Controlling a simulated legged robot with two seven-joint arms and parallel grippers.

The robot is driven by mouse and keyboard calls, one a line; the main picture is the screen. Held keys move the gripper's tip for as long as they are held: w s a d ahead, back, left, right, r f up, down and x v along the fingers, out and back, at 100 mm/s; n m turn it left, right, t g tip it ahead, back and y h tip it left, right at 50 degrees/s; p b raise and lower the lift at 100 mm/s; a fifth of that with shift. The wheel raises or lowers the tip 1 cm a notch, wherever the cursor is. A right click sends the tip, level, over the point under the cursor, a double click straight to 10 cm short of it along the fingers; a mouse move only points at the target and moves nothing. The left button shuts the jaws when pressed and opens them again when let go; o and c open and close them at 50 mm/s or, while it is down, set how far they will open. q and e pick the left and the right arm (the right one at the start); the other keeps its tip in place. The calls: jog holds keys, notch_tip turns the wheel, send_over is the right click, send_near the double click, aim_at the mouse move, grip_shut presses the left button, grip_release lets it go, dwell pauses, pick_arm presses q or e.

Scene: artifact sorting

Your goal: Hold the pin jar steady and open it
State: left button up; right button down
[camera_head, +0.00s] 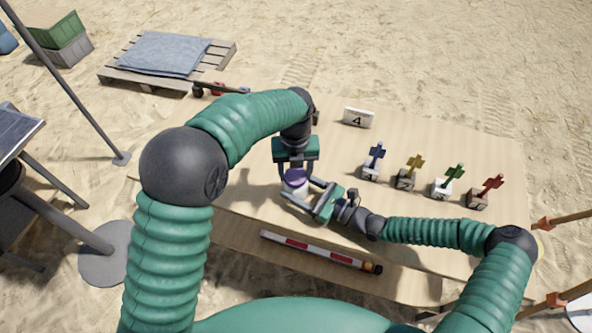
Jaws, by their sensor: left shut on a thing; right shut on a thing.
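The pin jar (293,188) is small and pale with a purple lid (296,177). It is upright at the left part of the wooden table. My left gripper (296,174) reaches down from above and is shut on the purple lid. My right gripper (298,191) comes in from the right, low over the table, and is shut around the jar's body. The fingers hide parts of the jar. The lid sits at the jar's top; I cannot tell whether it has turned.
Blue (376,152), yellow (415,162), green (455,172) and red (493,184) pieces stand in small blocks on the table (450,140)'s right side. A card marked 4 (358,118) stands behind them. A red-and-white striped bar (320,252) lies on the lower shelf.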

pick_arm(q)
jog(key=n, duration=0.4)
jog(key=shift+d, duration=0.15)
pick_arm(e)
jog(key=shift+a, duration=0.1)
pick_arm(q)
jog(key=n, duration=0.9)
jog(key=shift+n, duration=0.3)
pick_arm(e)
jog(key=shift+s, duration=0.1)
pick_arm(q)
jog(key=n, duration=0.6)
jog(key=shift+d+r, duration=0.1)
jog(key=n, duration=0.3)
jog(key=shift+n, duration=0.3)
jog(key=n, duration=1.1)
jog(key=shift+n, duration=0.3)
pick_arm(e)
jog(key=shift+a, duration=0.1)
pick_arm(q)
jog(key=n, duration=0.2)
jog(key=shift+w+r+n, duration=0.1)
jog(key=shift+n, duration=0.2)
pick_arm(e)
jog(key=shift+s, duration=0.1)
